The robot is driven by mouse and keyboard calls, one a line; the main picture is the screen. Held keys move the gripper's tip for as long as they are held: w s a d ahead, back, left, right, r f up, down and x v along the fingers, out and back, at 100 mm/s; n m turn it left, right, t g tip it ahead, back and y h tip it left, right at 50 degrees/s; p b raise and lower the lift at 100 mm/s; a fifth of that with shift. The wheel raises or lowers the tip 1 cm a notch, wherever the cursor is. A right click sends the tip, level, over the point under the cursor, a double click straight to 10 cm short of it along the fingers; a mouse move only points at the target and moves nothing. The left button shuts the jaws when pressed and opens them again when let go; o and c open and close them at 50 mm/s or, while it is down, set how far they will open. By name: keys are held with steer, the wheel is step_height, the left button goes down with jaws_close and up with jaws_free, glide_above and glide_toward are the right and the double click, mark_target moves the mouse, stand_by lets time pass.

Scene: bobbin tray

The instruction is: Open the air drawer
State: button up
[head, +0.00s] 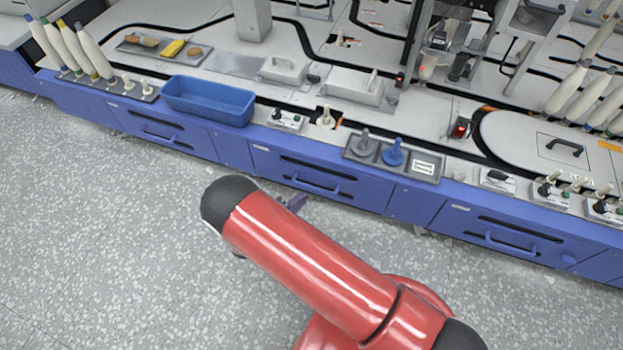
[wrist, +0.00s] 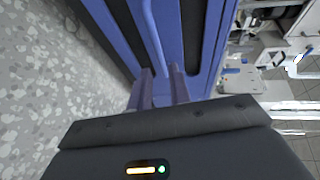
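The blue middle drawer (head: 345,184) has a dark slot and a blue bar handle (head: 318,188); it looks closed. I cannot read which drawer is labelled as the air drawer. My gripper (head: 297,201) is mostly hidden behind my red arm, near the left end of that handle. In the wrist view, the fingers of my gripper (wrist: 162,70) are apart, with a gap between them. A blue bar handle (wrist: 153,32) runs down toward this gap, in front of a blue drawer front (wrist: 118,40). Whether the fingers touch the handle is unclear.
Another closed drawer (head: 160,133) is at the left and one (head: 510,243) at the right. A blue bin (head: 208,100) and a grey tray (head: 395,157) with grey and blue knobs sit on the machine's edge. The speckled floor (head: 110,240) before the drawers is clear.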

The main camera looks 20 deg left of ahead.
mark_target(316, 188)
steer(key=x, duration=0.7)
steer(key=shift+w+d+f, duration=0.1)
steer(key=shift+w+f, duration=0.05)
steer(key=shift+w, duration=0.15)
jaws_close()
